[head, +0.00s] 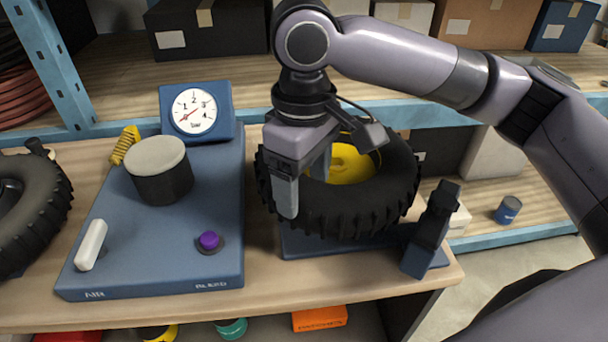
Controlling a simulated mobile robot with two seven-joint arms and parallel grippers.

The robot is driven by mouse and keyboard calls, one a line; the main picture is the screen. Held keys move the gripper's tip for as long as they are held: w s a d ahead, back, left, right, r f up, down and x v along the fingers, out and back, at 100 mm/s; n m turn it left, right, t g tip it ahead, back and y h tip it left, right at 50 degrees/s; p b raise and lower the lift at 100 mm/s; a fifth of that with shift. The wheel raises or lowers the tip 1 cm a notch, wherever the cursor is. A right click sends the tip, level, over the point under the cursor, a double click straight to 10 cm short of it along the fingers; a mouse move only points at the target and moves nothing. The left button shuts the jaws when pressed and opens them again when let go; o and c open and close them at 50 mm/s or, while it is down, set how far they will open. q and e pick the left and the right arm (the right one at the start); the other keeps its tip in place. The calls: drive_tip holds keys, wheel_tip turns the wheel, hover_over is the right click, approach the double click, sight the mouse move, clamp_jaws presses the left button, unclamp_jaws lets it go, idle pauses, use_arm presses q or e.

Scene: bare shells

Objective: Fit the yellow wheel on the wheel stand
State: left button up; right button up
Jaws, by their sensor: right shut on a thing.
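The yellow wheel, a black knobbly tyre (375,205) with a yellow hub (352,165), is at the right end of the bench. My right gripper (303,196) is shut on the tyre's left side, one finger outside it and the other toward the hub. The wheel stand (420,250) has a blue base and a dark upright at its right. The wheel is over the base and hides most of it. I cannot tell whether the wheel rests on the stand. My left gripper is not in view.
A blue air panel (140,270) with a gauge (194,110), a dark round post (160,172), a white lever (91,245) and a purple button (209,240) stands left of the wheel. Another tyre (40,200) is at the far left. Shelves with boxes are behind.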

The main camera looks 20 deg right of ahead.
drive_tip(key=shift+f, duration=2.7)
idle(1.3)
drive_tip(key=o, duration=1.5)
drive_tip(key=shift+o, duration=0.5)
drive_tip(key=shift+r, duration=0.45)
drive_tip(key=shift+r, duration=1.05)
drive_tip(key=shift+r, duration=0.1)
drive_tip(key=shift+r, duration=3.4)
